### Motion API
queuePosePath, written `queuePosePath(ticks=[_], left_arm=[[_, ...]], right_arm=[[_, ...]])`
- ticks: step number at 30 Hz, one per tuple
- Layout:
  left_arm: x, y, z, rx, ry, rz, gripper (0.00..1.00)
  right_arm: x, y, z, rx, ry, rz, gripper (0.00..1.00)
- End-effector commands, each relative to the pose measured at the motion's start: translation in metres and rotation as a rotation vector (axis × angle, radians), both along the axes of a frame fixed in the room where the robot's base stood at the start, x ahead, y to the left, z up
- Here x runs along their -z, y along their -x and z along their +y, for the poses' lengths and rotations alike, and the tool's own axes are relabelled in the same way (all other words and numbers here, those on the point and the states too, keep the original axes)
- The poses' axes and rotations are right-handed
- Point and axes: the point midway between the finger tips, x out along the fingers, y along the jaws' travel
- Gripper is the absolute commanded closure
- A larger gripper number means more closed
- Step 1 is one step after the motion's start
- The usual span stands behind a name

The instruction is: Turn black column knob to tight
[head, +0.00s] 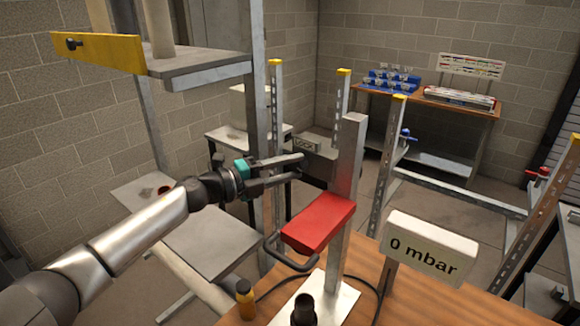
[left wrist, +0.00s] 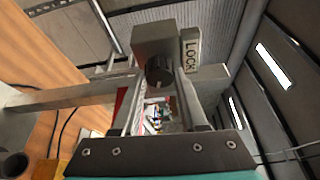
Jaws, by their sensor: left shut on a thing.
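The black knob (left wrist: 160,70) sits on a grey block (left wrist: 165,40) of the column, beside a white plate reading LOCK (left wrist: 191,53), in the left wrist view. My left gripper (head: 298,166) reaches the left side of the grey upright column (head: 350,155) in the head view. In the left wrist view its two fingers (left wrist: 160,76) lie on either side of the knob and are shut on it. A pale line shows on the knob's face. In the head view I cannot make out the knob. My right gripper is in neither view.
A red block (head: 318,222) with a dark handle is on the column, close below my left gripper. A display sign reading 0 mbar (head: 432,247) stands to the right on the wooden table (head: 400,305).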

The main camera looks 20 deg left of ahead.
Motion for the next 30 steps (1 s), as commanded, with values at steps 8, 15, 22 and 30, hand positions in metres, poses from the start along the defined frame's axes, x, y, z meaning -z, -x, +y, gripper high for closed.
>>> queuePosePath(ticks=[8, 15, 22, 30], left_arm=[[0.000, 0.000, 0.000, 0.000, 0.000, 0.000, 0.56], [0.000, 0.000, 0.000, 0.000, 0.001, 0.001, 0.29], [0.000, 0.000, 0.000, 0.000, 0.001, 0.001, 0.27], [0.002, 0.015, 0.015, -0.001, -0.003, 0.003, 0.27]], right_arm=[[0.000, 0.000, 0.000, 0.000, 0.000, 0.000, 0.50], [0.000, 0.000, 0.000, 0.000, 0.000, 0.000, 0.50], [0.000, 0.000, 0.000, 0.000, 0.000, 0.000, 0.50], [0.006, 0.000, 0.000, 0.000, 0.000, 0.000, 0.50]])
